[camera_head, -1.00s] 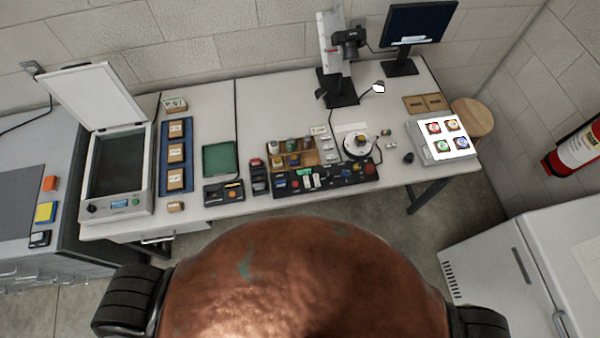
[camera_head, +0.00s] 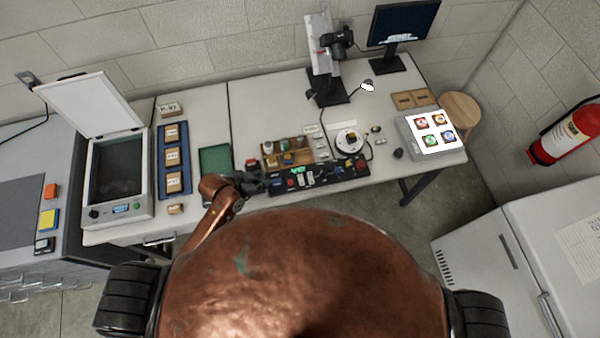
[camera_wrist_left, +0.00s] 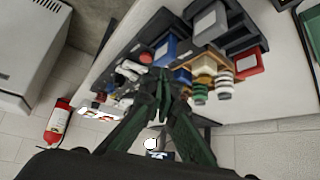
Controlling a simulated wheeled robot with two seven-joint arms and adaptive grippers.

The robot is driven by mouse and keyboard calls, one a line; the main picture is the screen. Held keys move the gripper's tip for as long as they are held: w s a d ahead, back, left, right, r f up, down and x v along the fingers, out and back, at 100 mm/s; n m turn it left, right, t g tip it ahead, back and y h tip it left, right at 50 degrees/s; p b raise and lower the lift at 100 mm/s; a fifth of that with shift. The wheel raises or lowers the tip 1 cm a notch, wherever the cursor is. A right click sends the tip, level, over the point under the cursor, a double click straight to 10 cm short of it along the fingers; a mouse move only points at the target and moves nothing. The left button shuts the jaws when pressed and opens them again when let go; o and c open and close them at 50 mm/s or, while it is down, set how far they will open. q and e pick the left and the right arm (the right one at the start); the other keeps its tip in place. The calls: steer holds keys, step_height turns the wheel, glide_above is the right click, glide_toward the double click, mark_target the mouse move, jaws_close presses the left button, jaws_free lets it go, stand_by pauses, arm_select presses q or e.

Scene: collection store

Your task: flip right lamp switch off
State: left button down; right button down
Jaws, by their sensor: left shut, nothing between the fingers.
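A copy stand lamp with a bright white head (camera_head: 367,85) stands right of the camera stand in the head view. A black control panel (camera_head: 322,181) with coloured buttons and small switches lies along the table's front edge. I cannot tell which switch belongs to the right lamp. My left gripper (camera_head: 256,184) is at the panel's left end, over the table's front edge. In the left wrist view its fingers (camera_wrist_left: 163,80) are together and empty, in front of the panel, with a red button (camera_wrist_left: 145,57) nearby. I cannot tell whether they touch anything. My right gripper is not in view.
Behind the panel stands a wooden tray (camera_head: 270,158) with small jars. A green tray (camera_head: 215,160) and an open scanner (camera_head: 119,170) lie to the left. A light box (camera_head: 412,125) with round coloured pieces is at the right end. A camera stand (camera_head: 322,60) rises behind.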

arm_select(q)
steer(key=w+d+r+m+g+h, duration=0.1)
steer(key=w+d+r+m+h, duration=0.1)
steer(key=w+d+r+m, duration=0.2)
steer(key=d+m, duration=0.1)
steer(key=d, duration=0.2)
steer(key=shift+d+r+m+h, duration=0.3)
steer(key=shift+d+h, duration=0.1)
steer(key=shift+w, duration=0.15)
steer(key=p, duration=0.1)
glide_above(310, 174)
steer(key=s+a, duration=0.2)
steer(key=a, duration=0.1)
steer(key=f, duration=0.6)
steer(key=shift+d+f, duration=0.15)
steer(key=shift+d, duration=0.1)
steer(key=f, duration=0.3)
steer(key=shift+w+d+f+p, duration=0.15)
steer(key=shift+w+f+p, duration=0.1)
steer(key=shift+w+p, duration=0.05)
steer(key=shift+f, duration=0.6)
steer(key=shift+a, duration=0.2)
